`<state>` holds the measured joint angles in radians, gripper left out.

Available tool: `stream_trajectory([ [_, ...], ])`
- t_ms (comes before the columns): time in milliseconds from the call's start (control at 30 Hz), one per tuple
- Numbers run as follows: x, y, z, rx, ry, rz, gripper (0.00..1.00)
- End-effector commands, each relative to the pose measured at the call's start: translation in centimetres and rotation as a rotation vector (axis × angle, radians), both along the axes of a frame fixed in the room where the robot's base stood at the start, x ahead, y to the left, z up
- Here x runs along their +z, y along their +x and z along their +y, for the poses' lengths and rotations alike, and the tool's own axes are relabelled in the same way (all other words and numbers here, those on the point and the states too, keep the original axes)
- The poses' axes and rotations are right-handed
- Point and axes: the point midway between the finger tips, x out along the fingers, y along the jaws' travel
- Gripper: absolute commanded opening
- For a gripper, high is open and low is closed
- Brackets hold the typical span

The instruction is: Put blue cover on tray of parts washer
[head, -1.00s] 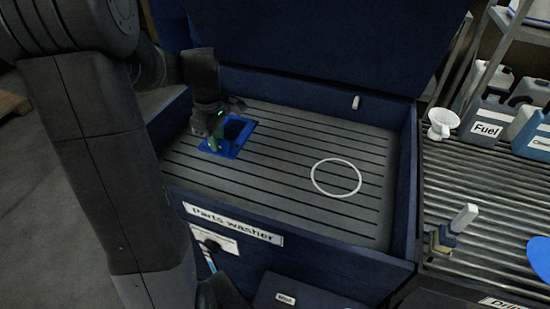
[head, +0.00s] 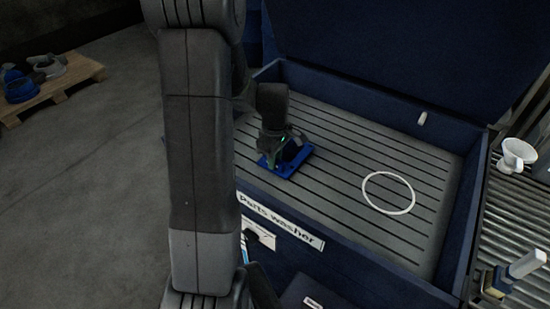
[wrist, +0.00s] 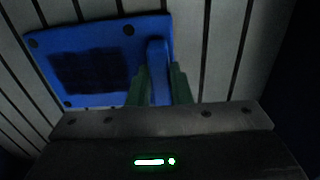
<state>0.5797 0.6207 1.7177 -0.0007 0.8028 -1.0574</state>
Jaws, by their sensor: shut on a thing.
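The blue cover (head: 284,161) is a flat blue plate with small holes near its corners and a dark square area. In the head view it is at the left part of the slatted grey tray (head: 335,165) of the parts washer (head: 345,257). My gripper (head: 277,146) is above it, shut on its raised blue rib. In the wrist view the green fingers (wrist: 160,88) sit on either side of that rib, with the plate of the cover (wrist: 85,60) to the left. The cover looks close over the slats; I cannot tell whether it touches them.
A white ring (head: 388,193) marks the right part of the tray. The washer's dark blue lid (head: 390,50) stands open behind. A white funnel (head: 516,155) stands on the slatted bench to the right. A wooden pallet (head: 45,88) with parts is on the floor at left.

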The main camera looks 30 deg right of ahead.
Motion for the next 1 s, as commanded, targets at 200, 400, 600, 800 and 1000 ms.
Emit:
stream_trajectory([
  [200,-0.2,0.1,0.0,0.000,-0.001,-0.002,0.00],
  [400,-0.2,0.0,0.0,0.000,-0.001,0.000,0.40],
  [600,-0.2,0.0,0.0,0.000,-0.001,0.000,0.40],
  [800,1.2,0.1,-0.1,0.000,-0.003,-0.004,0.40],
  [1000,5.3,0.1,-0.1,0.000,-0.004,-0.005,0.40],
])
